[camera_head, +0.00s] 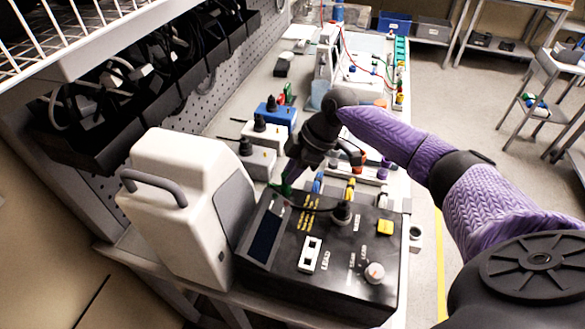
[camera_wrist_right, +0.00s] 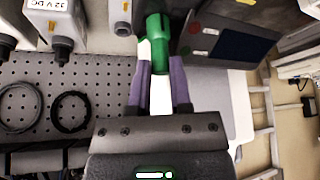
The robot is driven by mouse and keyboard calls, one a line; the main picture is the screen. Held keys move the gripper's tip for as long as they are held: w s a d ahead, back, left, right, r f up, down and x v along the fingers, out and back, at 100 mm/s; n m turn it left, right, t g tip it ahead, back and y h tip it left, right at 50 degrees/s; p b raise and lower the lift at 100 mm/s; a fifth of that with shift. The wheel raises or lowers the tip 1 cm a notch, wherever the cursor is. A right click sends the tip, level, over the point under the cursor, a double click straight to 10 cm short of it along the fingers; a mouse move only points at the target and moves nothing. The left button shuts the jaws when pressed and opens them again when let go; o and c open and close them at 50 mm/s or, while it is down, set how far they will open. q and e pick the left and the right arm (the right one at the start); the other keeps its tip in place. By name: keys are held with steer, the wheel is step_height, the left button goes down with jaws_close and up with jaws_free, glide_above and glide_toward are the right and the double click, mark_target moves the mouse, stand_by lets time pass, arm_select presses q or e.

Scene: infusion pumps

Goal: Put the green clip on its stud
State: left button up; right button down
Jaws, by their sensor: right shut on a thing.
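The green clip (camera_wrist_right: 156,38) is between the purple fingers of my right gripper (camera_wrist_right: 160,75) in the right wrist view; the gripper is shut on it. In the head view the green clip (camera_head: 281,188) shows small below my right gripper (camera_head: 287,178), near the back edge of the black-topped control unit (camera_head: 330,238). A dark lead seems to run from there across the unit's top to a black plug. In the wrist view the clip is beside the dark unit (camera_wrist_right: 236,45), which bears a small green mark. I cannot clearly tell which part is the stud. My left gripper is out of view.
A white housing with a grey handle (camera_head: 180,195) stands left of the control unit. Grey (camera_head: 248,158) and blue (camera_head: 277,115) boxes with black knobs stand behind it. Coloured connectors line the right bench edge. A pegboard and black bins with cables border the left.

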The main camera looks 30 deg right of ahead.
steer(key=shift+r, duration=0.25)
step_height(320, 180, up, 2)
steer(key=p, duration=0.2)
steer(key=shift+r+p, duration=0.15)
steer(key=shift+p, duration=0.15)
step_height(320, 180, up, 2)
steer(key=shift+r+p, duration=0.1)
steer(key=shift+p, duration=0.9)
